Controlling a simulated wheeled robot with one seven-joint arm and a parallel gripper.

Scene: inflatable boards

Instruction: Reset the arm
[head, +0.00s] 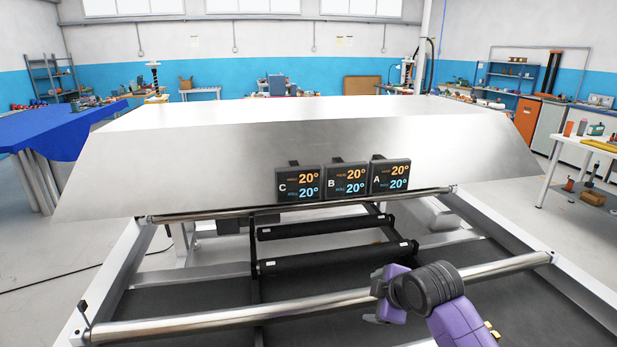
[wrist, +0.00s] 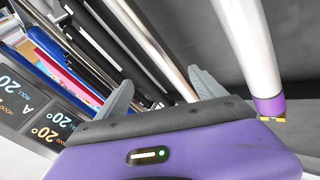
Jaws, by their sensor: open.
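My arm reaches in from the lower right of the head view, with purple links and a black joint. My gripper (head: 375,296) is at the front metal bar (head: 240,314), close to it or over it; I cannot tell if they touch. In the wrist view my gripper (wrist: 163,88) has its two grey fingers spread apart, with nothing between them but the bars and rollers seen beyond. The gripper is open and empty. In the head view its fingers are small and partly hidden by its purple body.
A large metal hood (head: 230,150) stands ahead over a frame with black rollers (head: 330,258). Displays C (head: 299,184), B (head: 346,180) and A (head: 390,177) hang on its front, showing 20°. A blue-covered table (head: 60,128) is left, a white table (head: 590,145) right.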

